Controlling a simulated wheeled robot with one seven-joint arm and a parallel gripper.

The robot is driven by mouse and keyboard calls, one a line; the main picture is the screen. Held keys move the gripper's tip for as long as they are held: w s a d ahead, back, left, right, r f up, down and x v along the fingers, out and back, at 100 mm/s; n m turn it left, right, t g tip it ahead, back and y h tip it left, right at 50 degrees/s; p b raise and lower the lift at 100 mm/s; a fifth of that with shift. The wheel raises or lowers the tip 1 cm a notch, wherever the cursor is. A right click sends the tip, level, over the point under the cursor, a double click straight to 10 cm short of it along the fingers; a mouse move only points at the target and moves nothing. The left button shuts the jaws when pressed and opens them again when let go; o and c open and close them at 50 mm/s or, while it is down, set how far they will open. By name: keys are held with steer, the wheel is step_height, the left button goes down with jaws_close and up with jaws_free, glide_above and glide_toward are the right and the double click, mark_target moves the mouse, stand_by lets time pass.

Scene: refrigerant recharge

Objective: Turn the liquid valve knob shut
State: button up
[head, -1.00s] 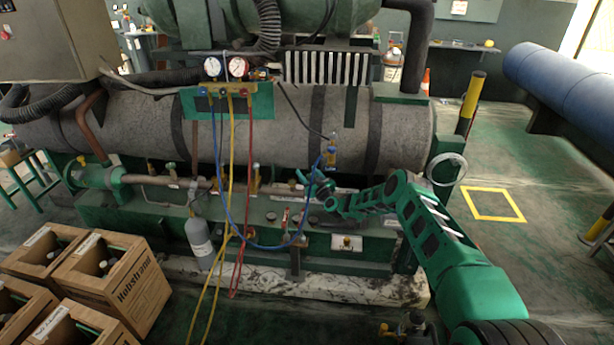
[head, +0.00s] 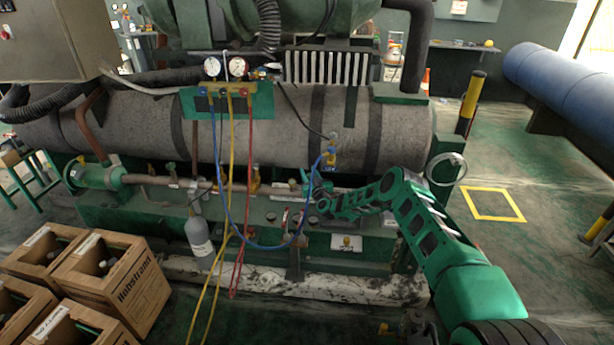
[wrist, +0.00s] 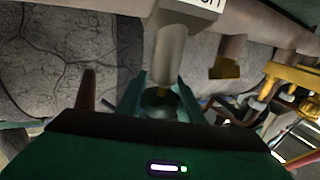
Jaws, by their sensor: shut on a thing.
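My green arm reaches in from the right in the head view. My gripper (head: 308,184) is at the pipe line below the big grey tank. In the wrist view my gripper (wrist: 161,100) has its two teal fingers closed on either side of a dark round knob (wrist: 160,102), which I take to be the liquid valve knob. A grey cylindrical valve stem (wrist: 172,55) runs up from between the fingers to a pipe with a partly cut-off white label. The fingers hide most of the knob, so its turn angle cannot be told.
Blue, yellow and red hoses hang from the gauge manifold (head: 228,100); the blue hose (head: 260,246) loops close to my gripper. A grey bottle (head: 198,237) stands left. Wooden crates (head: 140,290) are at lower left. The floor at right is mostly clear.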

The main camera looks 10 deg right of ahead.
mark_target(310, 180)
steer(key=shift+s+d+m+g+h, duration=0.15)
steer(key=shift+d+m+h, duration=0.2)
steer(key=shift+m+h, duration=1.05)
steer(key=shift+w+d+m+g+h, duration=0.25)
steer(key=shift+m+h, duration=0.55)
steer(key=shift+h, duration=1.2)
steer(key=shift+s+d, duration=0.1)
steer(key=shift+s, duration=0.1)
steer(key=o, duration=1.1)
steer(key=shift+c, duration=0.2)
steer(key=shift+s, duration=0.1)
steer(key=v, duration=1)
steer(key=shift+s+f, duration=0.1)
steer(key=shift+s, duration=0.1)
